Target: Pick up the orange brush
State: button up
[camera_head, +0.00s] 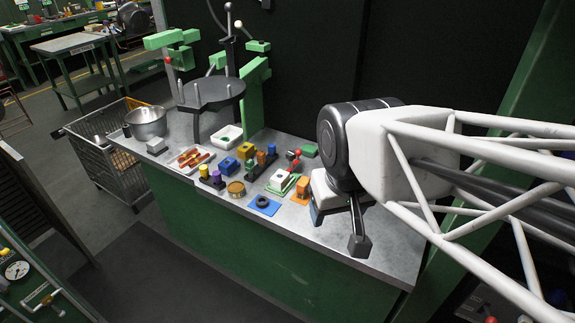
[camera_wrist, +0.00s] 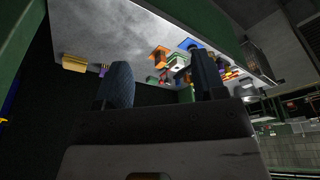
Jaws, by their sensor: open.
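An orange piece (camera_head: 300,189) with a flat base and a raised part stands on the bench, left of my gripper; it looks like the orange brush, but its bristles cannot be made out. An orange object (camera_wrist: 159,56) also shows in the wrist view, beyond the gap between the fingers; I cannot tell whether it is the same piece. My gripper (camera_head: 339,216) is over the right part of the bench, apart from the orange piece. In the wrist view its two dark fingers (camera_wrist: 162,84) are spread, with nothing held between them.
The grey bench top (camera_head: 385,247) is bare at the front right. A green stand (camera_head: 252,95) and metal bowl (camera_head: 147,122) are further left. A dark wall rises behind.

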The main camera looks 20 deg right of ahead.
jog(key=w, duration=0.1)
jog(key=m+g, duration=0.3)
jog(key=m, duration=0.6)
send_over(304, 180)
jog(key=f, duration=1.9)
jog(key=shift+s+a+f, duration=0.1)
jog(key=shift+s+f, duration=0.1)
jog(key=shift+f, duration=0.15)
jog(key=shift+w+f, duration=0.15)
jog(key=shift+f, duration=1.3)
